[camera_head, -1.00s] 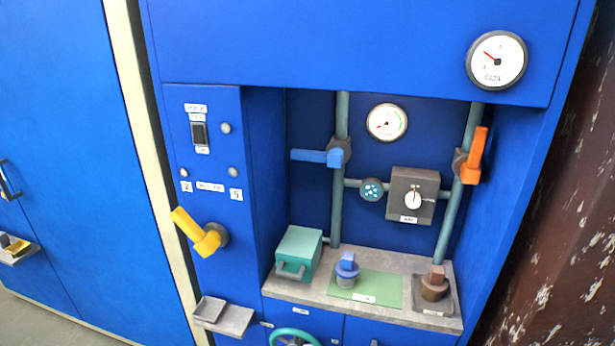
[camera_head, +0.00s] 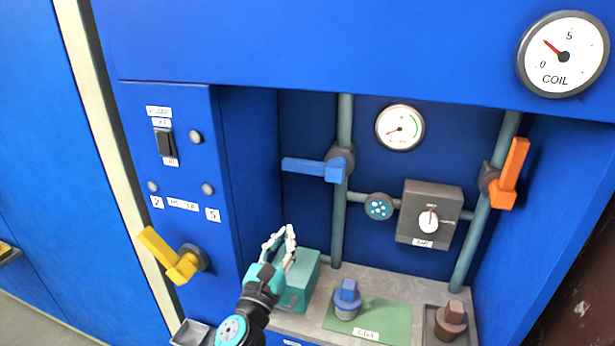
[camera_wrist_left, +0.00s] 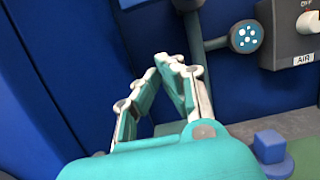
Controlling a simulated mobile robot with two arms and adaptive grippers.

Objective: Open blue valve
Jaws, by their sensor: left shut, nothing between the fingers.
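The blue valve (camera_head: 315,168) is a blue lever on a grey pipe in the recess of the blue cabinet. Its handle lies about horizontal and points left from the pipe. My left gripper (camera_head: 284,238) is below and a little left of the handle, in front of the teal box, apart from the valve. In the left wrist view the fingertips (camera_wrist_left: 167,62) are together with nothing between them. The blue handle does not show clearly there. My right gripper is not in view.
The teal box (camera_head: 306,283) is right behind my left gripper. A blue-topped plug (camera_head: 347,293) stands on a green mat (camera_head: 385,318). A yellow lever (camera_head: 172,258) juts out at left, an orange lever (camera_head: 510,172) at right. The AIR box (camera_head: 430,210) hangs on the back wall.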

